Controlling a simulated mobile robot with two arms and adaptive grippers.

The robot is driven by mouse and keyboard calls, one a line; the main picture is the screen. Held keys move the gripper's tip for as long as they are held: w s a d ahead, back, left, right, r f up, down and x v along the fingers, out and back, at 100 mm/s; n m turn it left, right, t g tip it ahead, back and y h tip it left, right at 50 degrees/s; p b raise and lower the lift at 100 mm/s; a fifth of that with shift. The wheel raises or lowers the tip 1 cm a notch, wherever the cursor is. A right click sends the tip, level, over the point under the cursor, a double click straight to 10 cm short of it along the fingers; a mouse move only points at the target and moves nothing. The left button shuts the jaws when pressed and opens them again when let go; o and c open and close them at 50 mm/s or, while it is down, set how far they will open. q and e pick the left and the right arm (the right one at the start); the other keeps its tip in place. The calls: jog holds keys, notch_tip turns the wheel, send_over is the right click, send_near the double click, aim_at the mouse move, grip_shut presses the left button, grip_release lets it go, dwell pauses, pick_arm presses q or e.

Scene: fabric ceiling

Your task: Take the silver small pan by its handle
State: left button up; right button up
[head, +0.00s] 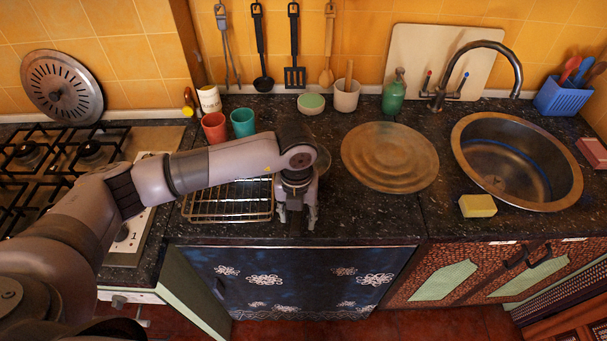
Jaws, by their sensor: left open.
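My left gripper (297,216) is open with its fingers pointing down, over the front part of the dark counter, right of the wire rack. Nothing shows between its fingers. A curved grey edge (324,160) of a round object shows just right of my left wrist; it may be the silver small pan, but my wrist hides most of it. No pan handle can be made out, and I cannot tell whether the gripper touches one. My right gripper is not in view.
A wire rack (228,202) is left of the gripper. Red (214,127) and teal (243,122) cups stand behind my arm. The stove (75,153) is at left.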

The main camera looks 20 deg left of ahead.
pick_arm(q)
jog(key=shift+f, duration=0.6)
jog(key=shift+c, duration=0.5)
grip_shut()
